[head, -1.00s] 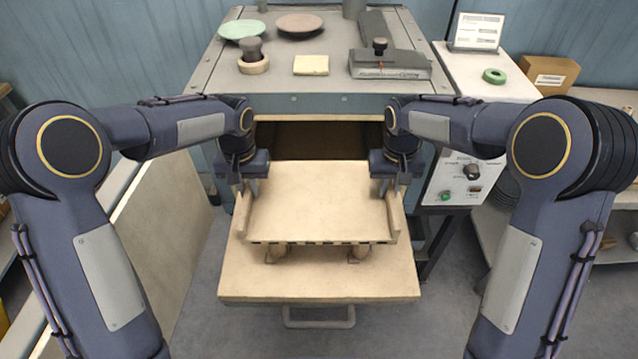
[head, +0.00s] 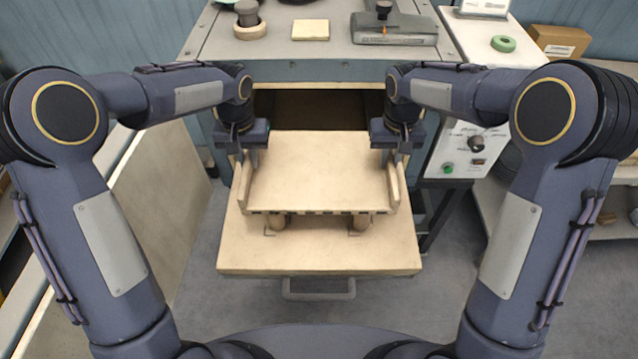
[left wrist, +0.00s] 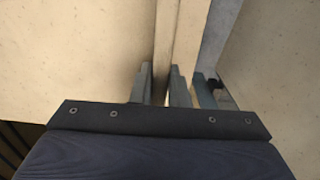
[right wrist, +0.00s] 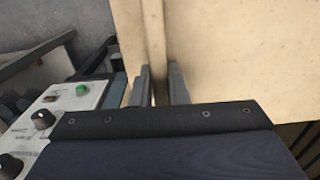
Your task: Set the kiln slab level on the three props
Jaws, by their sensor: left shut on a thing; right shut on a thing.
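The pale kiln slab (head: 318,172) lies about flat over the pulled-out shelf (head: 320,262) in front of the kiln opening. Two props (head: 278,222) and (head: 361,223) show under its front edge. A third prop is not visible; the slab hides the space behind. I cannot tell whether the slab touches the props. My left gripper (head: 249,162) is shut on the slab's left upright side strip, also seen in the left wrist view (left wrist: 166,45). My right gripper (head: 394,162) is shut on the right side strip, also seen in the right wrist view (right wrist: 155,45).
The dark kiln opening (head: 320,112) is behind the slab. A control box (head: 465,150) with knobs stands close on the right, and a pale panel (head: 160,200) leans on the left. A shelf handle (head: 318,290) sticks out in front. Small items sit on the kiln top.

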